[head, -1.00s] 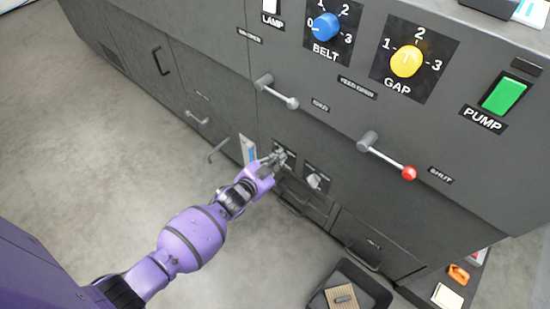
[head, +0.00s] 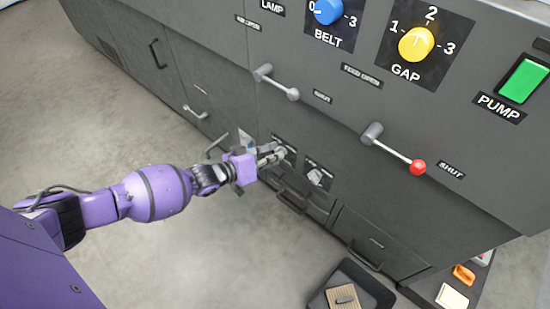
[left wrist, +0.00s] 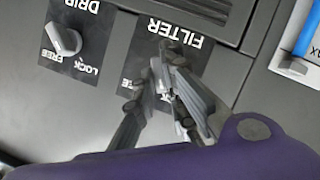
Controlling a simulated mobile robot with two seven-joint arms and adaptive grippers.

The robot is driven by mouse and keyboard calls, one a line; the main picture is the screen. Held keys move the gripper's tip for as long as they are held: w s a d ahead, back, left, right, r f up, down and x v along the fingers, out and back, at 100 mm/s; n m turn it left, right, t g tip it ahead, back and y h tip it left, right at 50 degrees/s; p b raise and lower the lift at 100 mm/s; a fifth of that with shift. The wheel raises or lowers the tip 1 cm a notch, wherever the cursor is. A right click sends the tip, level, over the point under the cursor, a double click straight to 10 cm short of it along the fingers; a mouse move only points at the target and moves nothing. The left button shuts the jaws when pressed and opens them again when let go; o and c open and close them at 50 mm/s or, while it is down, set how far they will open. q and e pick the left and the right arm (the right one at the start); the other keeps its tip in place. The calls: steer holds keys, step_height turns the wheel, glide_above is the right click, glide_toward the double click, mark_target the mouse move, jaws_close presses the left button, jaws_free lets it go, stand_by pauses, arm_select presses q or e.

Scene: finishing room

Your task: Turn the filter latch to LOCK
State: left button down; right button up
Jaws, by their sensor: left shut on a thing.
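My left gripper (head: 279,153) reaches in from the left to the filter panel low on the grey machine front. In the left wrist view its fingers (left wrist: 160,78) are shut on the filter latch over the black FILTER plate (left wrist: 178,40), whose lettering appears upside down. The fingers mostly hide the latch, and its pointing direction cannot be told. One small label by the fingers is partly covered. My right gripper is not in view.
The similar DRIP latch (head: 315,176) sits beside the filter panel; its FREE and LOCK marks show in the left wrist view. Lever handles (head: 277,83) and a red-tipped lever (head: 395,150) stick out above. A black bin (head: 365,283) stands on the floor below.

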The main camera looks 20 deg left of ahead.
arm_select(q)
steer(key=shift+a+f+n+h+b, duration=0.15)
steer(key=shift+n+h+b, duration=0.35)
steer(key=shift+n+b, duration=0.7)
steer(key=shift+w, duration=0.1)
steer(key=c, duration=2.1)
jaws_free()
steer(key=v, duration=1.2)
